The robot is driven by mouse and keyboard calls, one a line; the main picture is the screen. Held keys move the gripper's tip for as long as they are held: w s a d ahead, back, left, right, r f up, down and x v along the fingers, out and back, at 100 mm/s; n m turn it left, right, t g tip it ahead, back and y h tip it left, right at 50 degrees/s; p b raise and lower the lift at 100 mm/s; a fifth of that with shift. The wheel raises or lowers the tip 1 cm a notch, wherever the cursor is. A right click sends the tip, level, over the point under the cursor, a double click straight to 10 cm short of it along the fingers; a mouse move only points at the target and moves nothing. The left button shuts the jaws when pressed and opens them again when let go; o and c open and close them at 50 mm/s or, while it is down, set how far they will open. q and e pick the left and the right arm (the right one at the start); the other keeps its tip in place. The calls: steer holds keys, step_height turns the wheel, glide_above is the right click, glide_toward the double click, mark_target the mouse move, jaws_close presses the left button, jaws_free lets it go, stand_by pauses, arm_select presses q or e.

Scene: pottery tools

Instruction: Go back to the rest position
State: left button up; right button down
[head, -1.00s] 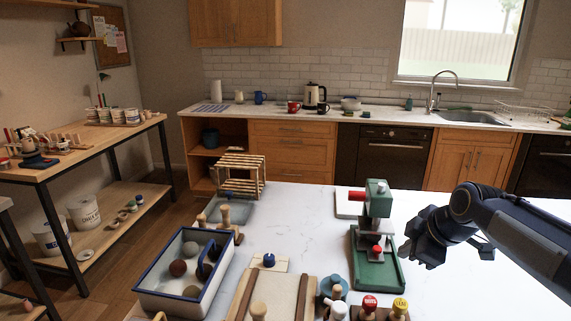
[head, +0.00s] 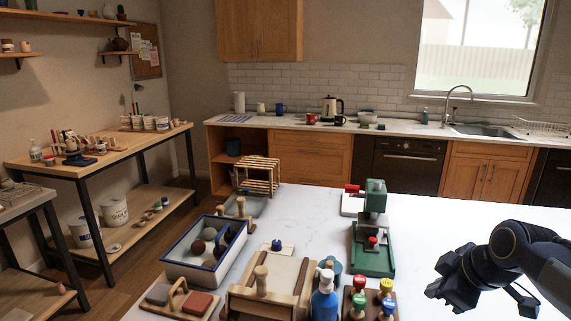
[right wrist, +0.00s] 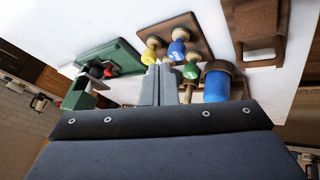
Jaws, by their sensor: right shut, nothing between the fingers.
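My right gripper (head: 452,290) is at the lower right of the head view, over the white table (head: 440,225). It is shut and empty. In the right wrist view its fingers (right wrist: 158,85) are together, with the green press and the colored knobs beyond them. The green press (head: 373,235) stands on the table to the left of the gripper, apart from it in the head view. My left gripper is not in view.
A blue-rimmed tray (head: 178,272) with balls, a blue bottle (head: 323,303) and several colored-top stamps (head: 386,286) stand at the near side. A wooden crate (head: 258,177) stands at the table's far left. The table's right part is mostly clear.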

steer(key=s+a+f+m, duration=0.2)
steer(key=s+f+m, duration=0.1)
steer(key=s, duration=0.4)
steer(key=s+a+f+m+y, duration=0.1)
steer(key=s+a+f+m, duration=0.2)
steer(key=s+m, duration=0.2)
steer(key=s+a+f+m, duration=0.3)
steer(key=s+m, duration=0.1)
steer(key=s, duration=0.6)
steer(key=shift+f+g+y, duration=0.2)
steer(key=shift+g+y, duration=0.1)
steer(key=shift+y, duration=0.1)
